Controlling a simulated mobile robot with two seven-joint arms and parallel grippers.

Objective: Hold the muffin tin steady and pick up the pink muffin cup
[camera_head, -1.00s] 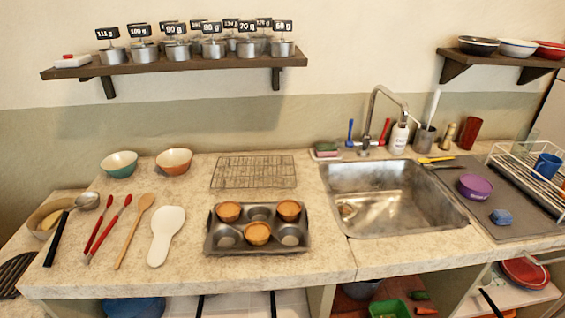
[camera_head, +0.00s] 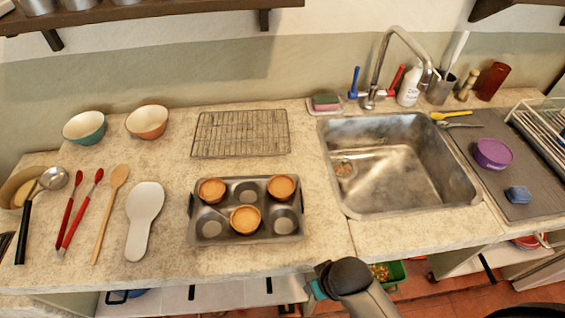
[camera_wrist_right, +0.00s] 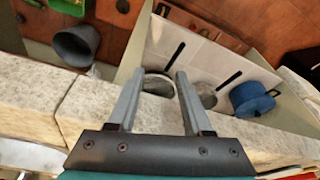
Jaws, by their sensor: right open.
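The muffin tin (camera_head: 217,232) lies on the counter left of the sink. It is grey metal with two rows of cups. Three orange-brown muffins or cups sit in it: one back left (camera_head: 211,190), one back right (camera_head: 281,187), one front middle (camera_head: 245,219). None looks clearly pink. The other hollows look empty. My right gripper (camera_wrist_right: 160,75) is open and empty in the right wrist view, by the counter's front edge and facing the lower shelves. Part of my right arm shows at the bottom of the head view, right of and below the tin. My left gripper is not in view.
A wire rack (camera_head: 240,134) lies behind the tin. A white spoon rest (camera_head: 144,215), wooden spoon (camera_head: 112,210) and red utensils lie left. The sink (camera_head: 395,165) is right. A blue pot (camera_wrist_right: 252,100) stands under the counter. Bare counter lies around the tin.

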